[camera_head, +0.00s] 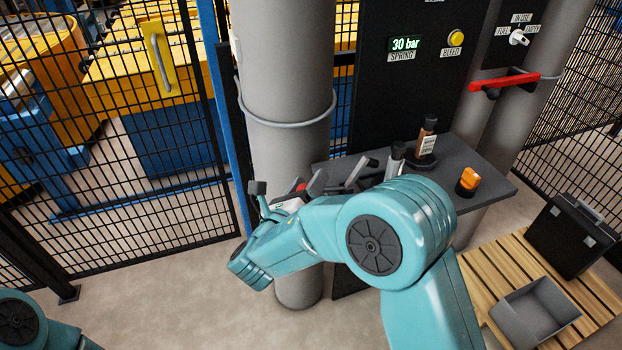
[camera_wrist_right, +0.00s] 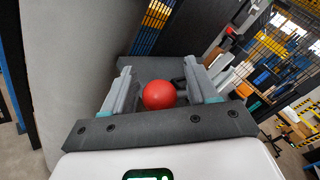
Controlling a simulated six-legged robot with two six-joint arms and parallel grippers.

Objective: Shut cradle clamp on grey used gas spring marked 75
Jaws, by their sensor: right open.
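My right gripper (camera_head: 305,187) is at the left end of the dark bench, beside the thick grey column. In the right wrist view the gripper (camera_wrist_right: 160,82) is open, with its two grey fingers apart. A red ball knob (camera_wrist_right: 159,95) shows between them, with a gap on each side. In the head view only a bit of red shows at the fingers. A grey cylinder (camera_head: 395,161) stands up behind my right arm, beside dark lever-like parts (camera_head: 356,174); I cannot tell which is the clamp. No 75 mark is readable. My left gripper is out of view.
A brown bottle-like part with a label (camera_head: 428,142) and an orange part (camera_head: 468,180) stand on the bench (camera_head: 497,182). A panel (camera_head: 420,80) reading 30 bar stands behind. The grey column (camera_head: 288,70) is close on the left. A pallet (camera_head: 590,300) holds a grey bin (camera_head: 535,312) and black case (camera_head: 570,235).

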